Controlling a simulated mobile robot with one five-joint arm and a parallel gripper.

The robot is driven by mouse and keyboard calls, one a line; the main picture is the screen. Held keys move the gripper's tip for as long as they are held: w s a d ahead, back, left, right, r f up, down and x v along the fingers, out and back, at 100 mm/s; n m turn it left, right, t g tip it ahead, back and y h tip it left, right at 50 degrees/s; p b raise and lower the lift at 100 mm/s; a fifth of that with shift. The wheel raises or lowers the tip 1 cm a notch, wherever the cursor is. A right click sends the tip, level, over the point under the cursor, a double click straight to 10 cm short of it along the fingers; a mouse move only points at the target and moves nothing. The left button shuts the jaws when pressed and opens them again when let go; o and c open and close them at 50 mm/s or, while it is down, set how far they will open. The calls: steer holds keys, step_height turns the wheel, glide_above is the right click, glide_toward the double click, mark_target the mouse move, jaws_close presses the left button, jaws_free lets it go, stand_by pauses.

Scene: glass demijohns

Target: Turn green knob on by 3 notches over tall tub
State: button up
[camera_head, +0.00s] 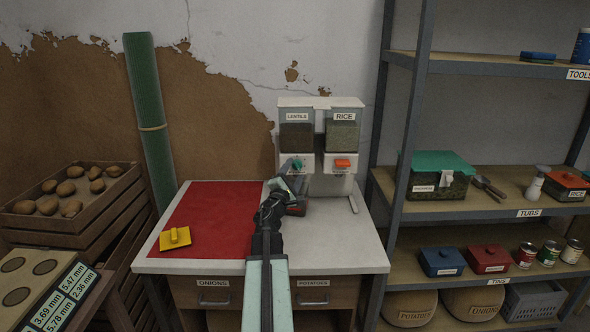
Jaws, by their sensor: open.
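A white two-bin dispenser (321,104) stands at the back of the table, with bins labelled LENTILS (296,136) and RICE (342,135). The green knob (297,164) is below the lentils bin. An orange knob (342,163) is below the rice bin. My gripper (291,177) is open just in front of and below the green knob, partly overlapping it; I cannot tell whether they touch.
A red mat (212,215) with a yellow handled block (175,238) covers the table's left part. A shelf on the right holds a green-lidded tub (438,175). A potato crate (75,205) stands left.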

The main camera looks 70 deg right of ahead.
steer(key=shift+d+r, duration=0.15)
steer(key=shift+d, duration=0.5)
steer(key=c, duration=1.2)
steer(key=shift+w+d, duration=0.15)
jaws_close()
steer(key=shift+a+r+m+g+y+p, duration=0.1)
steer(key=shift+a+m+g+y+p, duration=0.1)
steer(key=shift+m+p, duration=0.4)
steer(key=shift+a+r+m+g+y+p, duration=0.1)
steer(key=shift+m+g+y+p, duration=0.1)
steer(key=shift+m+p, duration=0.35)
steer(key=m+p, duration=0.1)
steer(key=m, duration=0.1)
steer(key=shift+m+y+p, duration=0.35)
steer(key=shift+y+p, duration=0.05)
steer(key=shift+m+y+p, duration=0.3)
steer(key=shift+m+p, duration=0.1)
steer(key=shift+m, duration=0.1)
